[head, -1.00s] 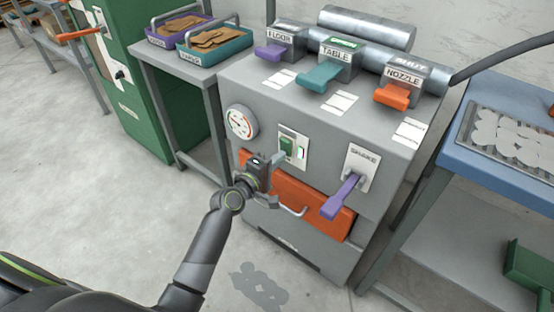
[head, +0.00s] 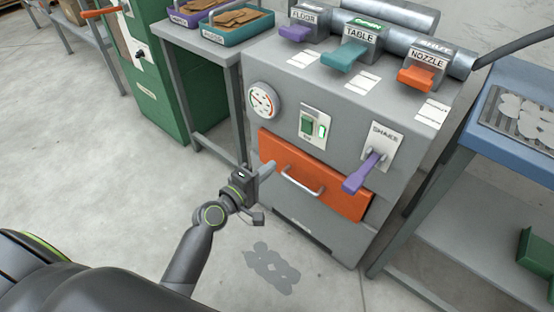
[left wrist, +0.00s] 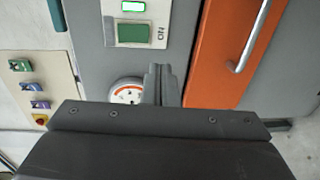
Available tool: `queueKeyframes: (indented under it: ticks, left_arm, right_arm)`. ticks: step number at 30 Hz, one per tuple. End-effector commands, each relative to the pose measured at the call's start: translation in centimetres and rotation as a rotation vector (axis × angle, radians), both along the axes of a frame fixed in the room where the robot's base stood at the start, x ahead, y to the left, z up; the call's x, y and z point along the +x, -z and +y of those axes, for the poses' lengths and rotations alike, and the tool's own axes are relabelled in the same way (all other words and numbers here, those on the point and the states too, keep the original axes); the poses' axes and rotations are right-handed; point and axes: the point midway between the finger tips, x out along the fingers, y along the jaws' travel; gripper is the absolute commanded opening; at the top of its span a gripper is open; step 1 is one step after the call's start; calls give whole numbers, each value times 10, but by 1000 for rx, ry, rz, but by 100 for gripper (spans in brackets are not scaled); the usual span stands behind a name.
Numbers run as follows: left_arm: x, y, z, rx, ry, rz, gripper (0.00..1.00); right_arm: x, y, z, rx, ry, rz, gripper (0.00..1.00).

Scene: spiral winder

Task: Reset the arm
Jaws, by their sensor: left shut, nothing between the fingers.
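My left gripper (head: 265,172) is shut and empty, in front of the grey machine (head: 300,230) near the left end of its orange drawer (head: 335,188). In the left wrist view the closed fingers (left wrist: 162,82) show between the gauge (left wrist: 126,91) and the orange drawer (left wrist: 222,50). The fingers look apart from the drawer's handle (head: 302,180). Above the drawer are a green switch (head: 308,124) with a lit green lamp and a purple SHAKE lever (head: 364,174) that points down. My right gripper is not in view.
On top of the machine are purple FLOOR (head: 294,33), teal TABLE (head: 345,54) and orange NOZZLE (head: 416,77) levers. A blue bench (head: 480,145) stands at the right. A teal tray (head: 236,35) sits on a side table at the back left. The floor at the front left is clear.

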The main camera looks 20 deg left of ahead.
Motion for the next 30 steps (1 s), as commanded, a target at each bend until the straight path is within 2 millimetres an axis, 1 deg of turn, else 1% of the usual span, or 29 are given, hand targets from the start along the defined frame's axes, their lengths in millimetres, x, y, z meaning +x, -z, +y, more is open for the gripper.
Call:
queueKeyframes:
  ticks: [3,12,20,22,23,26,29,30]
  left_arm:
    - [-7,1,2,-1,0,0,0]
    - [-8,1,3,-1,0,-1,0]
    - [-8,1,3,0,1,1,0]
    - [-11,5,2,22,8,10,0]
    - [-15,9,1,46,15,18,0]
    - [-38,35,-3,191,69,78,0]
    - [-81,77,-3,435,173,189,0]
    - [-102,95,-1,543,226,243,0]
  right_arm:
    - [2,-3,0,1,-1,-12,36]
    - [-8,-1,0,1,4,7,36]
    - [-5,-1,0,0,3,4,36]
    - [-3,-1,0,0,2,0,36]
    - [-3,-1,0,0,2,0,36]
    - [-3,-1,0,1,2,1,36]
    - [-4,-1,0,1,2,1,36]
    - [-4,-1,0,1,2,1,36]
